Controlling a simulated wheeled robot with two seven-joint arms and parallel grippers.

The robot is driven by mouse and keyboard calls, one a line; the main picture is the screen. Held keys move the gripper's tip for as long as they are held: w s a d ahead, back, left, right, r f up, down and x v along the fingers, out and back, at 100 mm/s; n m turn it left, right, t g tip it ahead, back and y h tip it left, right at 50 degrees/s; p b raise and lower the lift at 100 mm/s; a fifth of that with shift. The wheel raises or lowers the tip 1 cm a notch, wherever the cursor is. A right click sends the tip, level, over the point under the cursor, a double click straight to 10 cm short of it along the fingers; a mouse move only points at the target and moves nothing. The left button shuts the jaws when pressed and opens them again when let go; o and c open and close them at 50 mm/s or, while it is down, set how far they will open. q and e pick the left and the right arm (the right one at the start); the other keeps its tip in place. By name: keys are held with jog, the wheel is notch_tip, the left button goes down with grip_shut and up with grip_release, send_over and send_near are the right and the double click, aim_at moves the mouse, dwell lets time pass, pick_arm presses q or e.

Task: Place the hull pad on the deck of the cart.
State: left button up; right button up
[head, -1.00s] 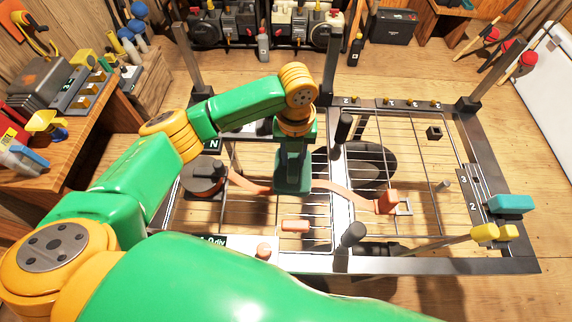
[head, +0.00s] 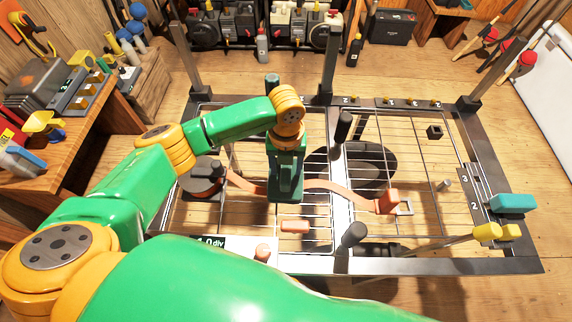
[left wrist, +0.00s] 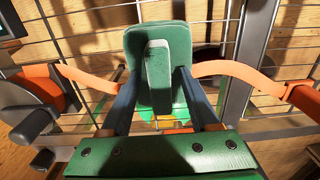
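The cart is the large low dark frame (head: 400,266) with a wire-grid deck and corner posts, and it fills the middle of the head view. My left gripper (head: 286,183) points down over the left-middle part of the deck. In the left wrist view its two dark fingers (left wrist: 160,92) run to the sides of a green block with a grey rib, which looks like the hull pad (left wrist: 178,42). The pad seems held between the fingers, above the grid. Its far side is hidden, and in the head view it blends with the gripper. My right gripper is out of view.
An orange strap (head: 335,187) crosses the deck under the gripper, from a dark reel (head: 203,177) to a buckle (head: 389,202). Black upright rollers (head: 353,235) stand along the deck's middle bar. A teal block (head: 513,203) sits on the right rail.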

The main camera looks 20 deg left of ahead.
aim_at(286, 167)
pick_arm(q)
notch_tip(286, 167, up, 12)
jog(key=p, duration=0.2)
jog(key=shift+r, duration=0.15)
